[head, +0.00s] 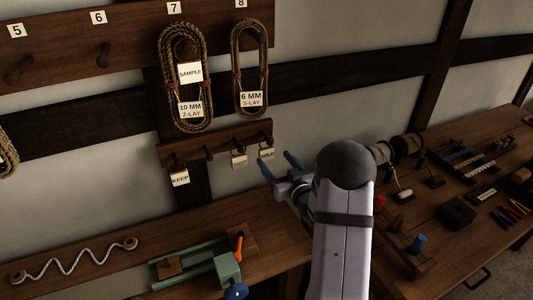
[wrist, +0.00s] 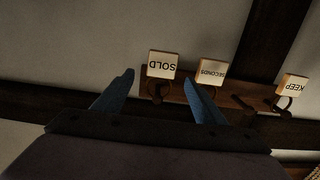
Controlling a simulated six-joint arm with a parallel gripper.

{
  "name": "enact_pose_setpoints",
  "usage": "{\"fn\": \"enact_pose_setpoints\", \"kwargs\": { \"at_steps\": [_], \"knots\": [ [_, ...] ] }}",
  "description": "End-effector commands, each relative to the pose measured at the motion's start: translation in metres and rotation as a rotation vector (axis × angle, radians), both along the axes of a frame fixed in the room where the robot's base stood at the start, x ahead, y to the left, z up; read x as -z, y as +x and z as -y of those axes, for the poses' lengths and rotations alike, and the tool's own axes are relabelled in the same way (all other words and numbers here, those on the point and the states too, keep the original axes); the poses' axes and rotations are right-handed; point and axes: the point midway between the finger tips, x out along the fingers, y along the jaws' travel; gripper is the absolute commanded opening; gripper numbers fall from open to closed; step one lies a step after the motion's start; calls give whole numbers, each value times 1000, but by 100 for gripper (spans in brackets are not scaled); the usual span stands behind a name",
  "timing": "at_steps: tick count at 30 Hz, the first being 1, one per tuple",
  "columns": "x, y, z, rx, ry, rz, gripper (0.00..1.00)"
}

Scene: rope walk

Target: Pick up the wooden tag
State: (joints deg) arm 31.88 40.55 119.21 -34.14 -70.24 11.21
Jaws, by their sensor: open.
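Small pale tags hang from a short dark peg rail (head: 225,141) on the wall. They read KEEP (head: 180,178), SECONDS in the wrist view (wrist: 211,72), and SOLD (head: 267,154). The middle tag's lettering is too small to read in the head view (head: 239,160). My gripper (head: 279,164) is open, its blue fingers pointing at the rail near the SOLD tag. In the wrist view the SOLD tag (wrist: 163,65) appears upside down between and just beyond the fingertips (wrist: 158,78). The gap looks empty, and I cannot tell whether either finger touches the tag.
Rope coils (head: 184,85) and (head: 250,70) hang above the rail, with SAMPLE, 10 MM Z-LAY and 6 MM S-LAY labels. A green vise-like tool (head: 227,268) stands on the bench below. Spools (head: 405,146) and tools crowd the right bench.

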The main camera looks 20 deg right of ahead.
Motion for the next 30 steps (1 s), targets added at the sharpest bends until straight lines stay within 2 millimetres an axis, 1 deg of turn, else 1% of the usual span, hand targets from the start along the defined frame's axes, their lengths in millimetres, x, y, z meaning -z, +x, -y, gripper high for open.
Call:
{"fn": "enact_pose_setpoints", "kwargs": {
  "at_steps": [6, 11, 14, 21, 24, 30],
  "knots": [
    [0, 16, -1, 0, 1, -2, 65],
    [1, 18, -1, 0, 0, -2, 65],
    [-1, 23, -2, -1, 0, -2, 65],
    [-3, 49, -4, -2, 0, -3, 65],
    [-1, 59, -3, 0, 0, -3, 65],
    [1, 69, -3, 0, 0, -2, 65]
  ]
}}
